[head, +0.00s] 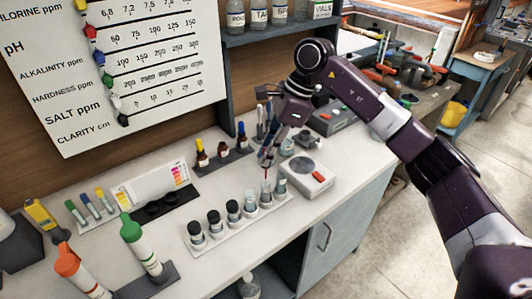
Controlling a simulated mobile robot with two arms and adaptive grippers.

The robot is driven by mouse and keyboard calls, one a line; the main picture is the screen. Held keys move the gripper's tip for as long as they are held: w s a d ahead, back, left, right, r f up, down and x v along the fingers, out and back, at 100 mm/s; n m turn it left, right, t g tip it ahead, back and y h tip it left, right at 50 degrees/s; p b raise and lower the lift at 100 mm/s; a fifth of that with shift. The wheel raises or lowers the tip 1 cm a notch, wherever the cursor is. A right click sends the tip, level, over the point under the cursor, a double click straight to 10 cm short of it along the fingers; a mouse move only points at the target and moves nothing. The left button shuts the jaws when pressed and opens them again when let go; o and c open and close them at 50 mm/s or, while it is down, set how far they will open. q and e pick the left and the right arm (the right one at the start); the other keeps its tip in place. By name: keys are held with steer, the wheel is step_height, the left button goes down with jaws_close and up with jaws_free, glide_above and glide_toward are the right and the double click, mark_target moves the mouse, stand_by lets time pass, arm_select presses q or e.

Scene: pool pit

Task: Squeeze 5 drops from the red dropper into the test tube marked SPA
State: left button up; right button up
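My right gripper (267,155) points down over the right end of a pale rack (205,245) of test tubes. It appears shut on a thin dropper with red in it (266,173), most of which the fingers hide. The dropper's lower end is just above an uncapped clear tube (266,194); I cannot tell whether it is inside the mouth. Another clear tube (281,187) stands to its right. Several black-capped tubes (214,221) stand to the left. The SPA mark cannot be read on any tube. No drop is visible. My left gripper is out of view.
A dark holder behind the rack carries small brown bottles with yellow (200,146) and blue (241,130) tops. A white device with a round top (305,173) sits close right of the tubes. Orange-capped (72,266) and green-capped (141,245) bottles stand front left. The front counter edge is clear.

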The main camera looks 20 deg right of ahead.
steer(key=shift+r+p, duration=1.15)
steer(key=shift+r, duration=1.1)
steer(key=shift+w, duration=0.1)
